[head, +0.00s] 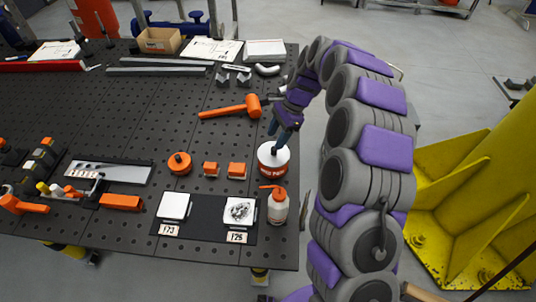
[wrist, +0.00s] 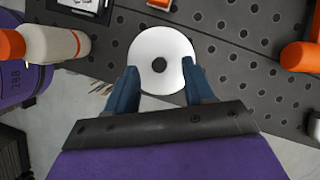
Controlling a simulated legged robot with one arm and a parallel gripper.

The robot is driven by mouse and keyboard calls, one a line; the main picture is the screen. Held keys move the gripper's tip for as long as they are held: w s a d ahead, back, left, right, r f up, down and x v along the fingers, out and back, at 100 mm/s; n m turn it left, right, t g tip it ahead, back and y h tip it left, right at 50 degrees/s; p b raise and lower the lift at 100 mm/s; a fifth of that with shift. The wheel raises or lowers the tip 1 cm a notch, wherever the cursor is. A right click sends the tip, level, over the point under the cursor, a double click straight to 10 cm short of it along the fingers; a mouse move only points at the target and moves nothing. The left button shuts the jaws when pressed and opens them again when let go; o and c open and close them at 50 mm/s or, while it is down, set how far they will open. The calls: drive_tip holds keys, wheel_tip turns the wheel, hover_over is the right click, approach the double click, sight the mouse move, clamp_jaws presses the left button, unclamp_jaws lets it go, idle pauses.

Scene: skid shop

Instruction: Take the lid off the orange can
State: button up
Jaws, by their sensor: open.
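The orange can (head: 272,171) stands upright near the right edge of the perforated table, with printing on its side. Its round white lid (head: 268,151) is on top. In the wrist view the lid (wrist: 160,48) shows from above with a dark round knob (wrist: 158,65) at its centre. My gripper (head: 277,146) is above the can. In the wrist view its two blue fingers (wrist: 160,76) are apart, one on each side of the lid's near part, with the knob between and just ahead of them. I cannot tell whether the fingers touch the lid.
A white bottle with an orange cap (head: 278,208) stands just in front of the can. An orange mallet (head: 235,108) lies behind it, and orange blocks (head: 236,170) lie to its left. A black mat (head: 206,222) holds two labelled pads. A yellow steel frame (head: 470,200) stands at right.

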sight(278, 152)
drive_tip(key=shift+d+f, duration=0.1)
drive_tip(key=shift+d, duration=0.3)
drive_tip(key=shift+d+f+b, duration=0.45)
drive_tip(key=shift+d+f, duration=0.3)
drive_tip(key=shift+f, duration=0.2)
drive_tip(key=a+f, duration=0.3)
drive_tip(key=shift+s+b, duration=0.2)
drive_tip(key=shift+b, duration=0.1)
drive_tip(key=shift+a, duration=0.45)
drive_tip(key=shift+d+r, duration=0.15)
drive_tip(key=shift+d, duration=1)
drive_tip(key=c, duration=0.5)
drive_tip(key=shift+a, duration=0.1)
drive_tip(key=c, duration=0.3)
drive_tip(key=shift+a, duration=0.25)
clamp_jaws()
drive_tip(key=shift+s+a, duration=0.1)
drive_tip(key=shift+a, duration=0.35)
